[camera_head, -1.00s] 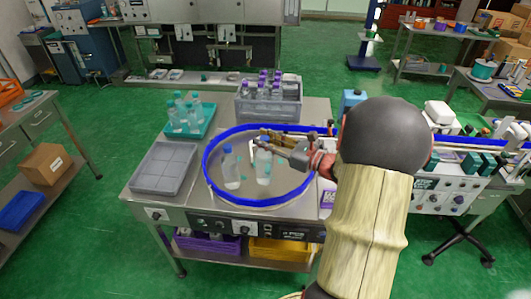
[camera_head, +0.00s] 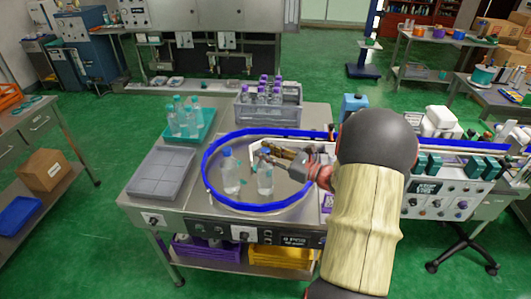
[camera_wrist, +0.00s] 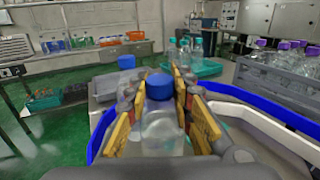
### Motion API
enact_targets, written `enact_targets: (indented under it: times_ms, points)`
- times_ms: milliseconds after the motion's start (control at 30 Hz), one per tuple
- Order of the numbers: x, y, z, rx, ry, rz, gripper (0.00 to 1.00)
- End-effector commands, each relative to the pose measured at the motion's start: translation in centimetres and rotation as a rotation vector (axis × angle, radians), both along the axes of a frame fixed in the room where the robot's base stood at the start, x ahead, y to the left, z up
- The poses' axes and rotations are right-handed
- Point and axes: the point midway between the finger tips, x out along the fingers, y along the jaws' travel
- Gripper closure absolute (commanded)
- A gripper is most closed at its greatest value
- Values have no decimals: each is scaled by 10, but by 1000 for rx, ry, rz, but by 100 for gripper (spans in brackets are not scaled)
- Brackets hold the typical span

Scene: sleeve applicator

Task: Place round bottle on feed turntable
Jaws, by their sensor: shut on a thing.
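My gripper (camera_head: 268,158) is over the feed turntable, shut on a clear round bottle (camera_head: 265,181). In the wrist view, the held bottle (camera_wrist: 161,118) is upright with a blue cap, between the yellow finger pads (camera_wrist: 160,115). It is within the turntable's outline, low over the surface; I cannot tell whether its base touches. The feed turntable (camera_head: 287,193) is a round metal disc with a blue rim. Another clear bottle with a blue cap (camera_head: 231,176) stands upright on it, left of the held one. Its cap also shows behind in the wrist view (camera_wrist: 127,62).
A teal tray (camera_head: 205,134) of bottles and a grey crate (camera_head: 290,116) of purple-capped bottles stand behind. An empty grey tray (camera_head: 160,172) is left of the turntable. A blue-edged conveyor runs to the right. The turntable's front is clear.

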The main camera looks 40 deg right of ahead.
Motion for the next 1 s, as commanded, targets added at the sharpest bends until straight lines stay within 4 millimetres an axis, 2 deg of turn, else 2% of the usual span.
enact_targets:
  times_ms: [33,67,367,733,867,1000]
  points:
    - [0,0,-1,0,-2,0,100]
    - [0,0,-2,1,0,0,76]
    - [0,0,-2,1,0,0,59]
    - [-1,0,3,0,0,0,59]
    - [-17,-6,3,2,1,-4,59]
    - [-44,-13,3,3,2,-5,59]
